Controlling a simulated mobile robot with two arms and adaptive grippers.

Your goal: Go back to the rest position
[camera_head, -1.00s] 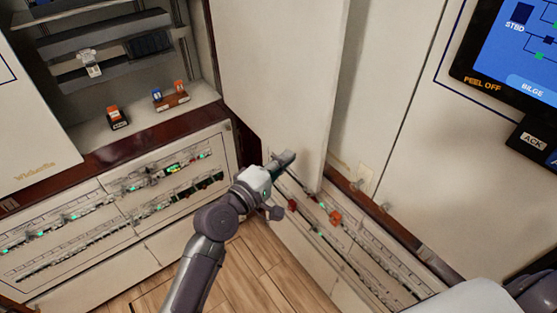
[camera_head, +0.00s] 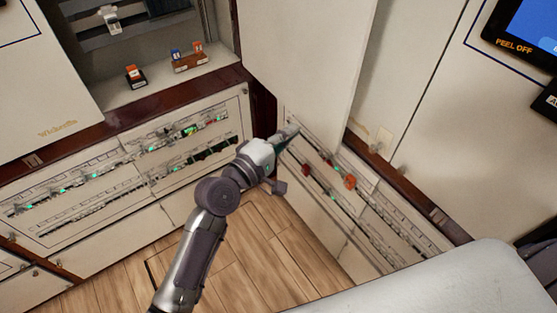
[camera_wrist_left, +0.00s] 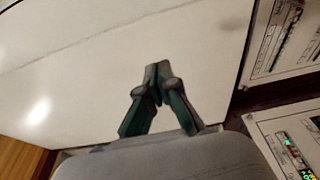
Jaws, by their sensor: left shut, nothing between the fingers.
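My left gripper (camera_head: 288,135) reaches in from the lower middle of the head view, in front of the corner between the two breaker panels. Its fingertips are near the lower part of a tall white door (camera_head: 305,60); I cannot tell if they touch it. In the left wrist view the two green-grey fingers (camera_wrist_left: 157,75) meet at the tips with nothing between them, against a plain white surface. My right gripper is not in view.
The left breaker panel (camera_head: 110,150) and the right breaker panel (camera_head: 375,245) flank the arm. The right one carries red (camera_head: 305,170) and orange (camera_head: 349,182) parts. A shelf holds small blocks (camera_head: 188,60). Wooden floor (camera_head: 245,250) is clear below. A white surface (camera_head: 440,285) fills the lower right.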

